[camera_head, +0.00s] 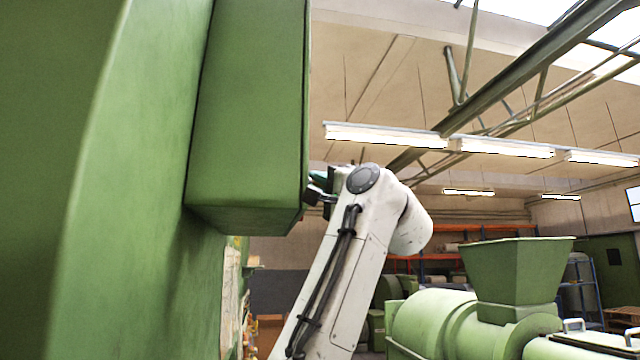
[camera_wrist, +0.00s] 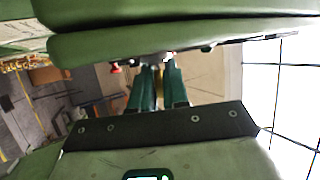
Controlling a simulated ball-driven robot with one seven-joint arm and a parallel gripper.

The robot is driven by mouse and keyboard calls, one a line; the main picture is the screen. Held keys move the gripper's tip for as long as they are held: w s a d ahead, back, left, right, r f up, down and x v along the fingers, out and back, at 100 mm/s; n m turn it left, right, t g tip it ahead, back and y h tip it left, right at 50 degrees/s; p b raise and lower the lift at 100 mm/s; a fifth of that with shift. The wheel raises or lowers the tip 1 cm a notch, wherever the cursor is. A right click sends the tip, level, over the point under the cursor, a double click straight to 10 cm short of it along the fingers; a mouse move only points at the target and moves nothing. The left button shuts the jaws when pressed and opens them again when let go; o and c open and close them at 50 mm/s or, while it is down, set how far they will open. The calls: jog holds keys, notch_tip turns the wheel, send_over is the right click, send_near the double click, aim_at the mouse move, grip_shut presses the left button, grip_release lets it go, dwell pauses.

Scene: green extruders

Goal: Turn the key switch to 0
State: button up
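The key switch cannot be made out for certain. In the wrist view, small metallic and pinkish parts (camera_wrist: 167,57) show on the edge-on face of a green cabinet (camera_wrist: 120,45), right at the fingertips. One may be the switch, but its position cannot be read. My gripper (camera_wrist: 159,68) has two dark green fingers pointing at this face, with a narrow gap between them. Whether they hold anything is hidden. In the head view, my gripper (camera_head: 322,190) is at the right edge of the green cabinet (camera_head: 250,110), partly hidden by my wrist.
A red knob (camera_wrist: 115,69) sticks out of the cabinet face, left of the fingers in the wrist view. A large green machine body (camera_head: 120,180) fills the left of the head view. A green hopper (camera_head: 515,275) on a machine stands at right.

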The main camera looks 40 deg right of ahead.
grip_shut()
